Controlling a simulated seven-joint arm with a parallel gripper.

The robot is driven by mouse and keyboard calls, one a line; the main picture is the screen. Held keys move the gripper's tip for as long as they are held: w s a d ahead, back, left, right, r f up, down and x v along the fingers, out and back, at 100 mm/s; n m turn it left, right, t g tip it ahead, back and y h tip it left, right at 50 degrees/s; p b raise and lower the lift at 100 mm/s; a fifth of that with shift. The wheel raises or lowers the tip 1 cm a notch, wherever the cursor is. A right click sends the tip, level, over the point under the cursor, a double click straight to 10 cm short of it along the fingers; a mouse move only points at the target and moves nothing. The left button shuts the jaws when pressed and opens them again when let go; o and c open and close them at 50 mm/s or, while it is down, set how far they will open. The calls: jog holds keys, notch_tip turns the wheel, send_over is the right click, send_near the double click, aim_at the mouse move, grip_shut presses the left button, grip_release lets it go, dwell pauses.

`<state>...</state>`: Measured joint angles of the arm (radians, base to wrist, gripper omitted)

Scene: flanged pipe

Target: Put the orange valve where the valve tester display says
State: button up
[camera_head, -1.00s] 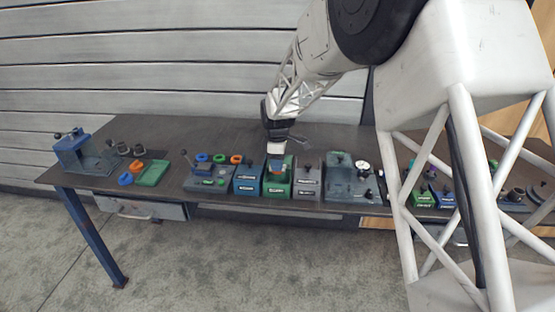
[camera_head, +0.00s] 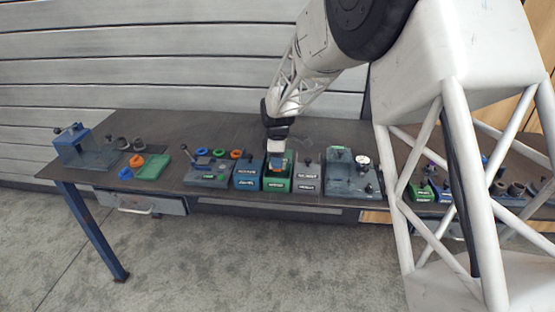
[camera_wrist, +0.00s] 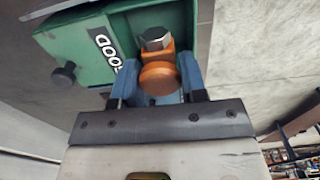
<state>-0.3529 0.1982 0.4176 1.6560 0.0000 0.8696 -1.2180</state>
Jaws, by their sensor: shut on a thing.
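My gripper (camera_wrist: 157,86) is shut on the orange valve (camera_wrist: 159,77), with one blue finger on each side of it. The valve has a silver hex end (camera_wrist: 154,38) and a round orange face toward the wrist camera. The valve is at the green bin (camera_wrist: 75,45), whose label reads "GOOD" in the wrist view. In the head view my gripper (camera_head: 277,162) is low over the same green bin (camera_head: 277,184); the valve is mostly hidden there. I cannot tell whether the valve touches the bin floor. A tester with a round gauge (camera_head: 363,160) stands to the right; its display is unreadable.
A blue bin (camera_head: 247,184) stands directly left of the green bin and a grey bin (camera_head: 308,185) directly right. Further left are a fixture with coloured rings (camera_head: 208,177), a green tray (camera_head: 152,168) and a blue press (camera_head: 72,140). The back of the table (camera_head: 190,125) is clear.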

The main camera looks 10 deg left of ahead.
jog(key=shift+f, duration=2.8)
dwell(1.5)
jog(key=o, duration=1.1)
jog(key=shift+c, duration=0.7)
jog(key=shift+f, duration=0.1)
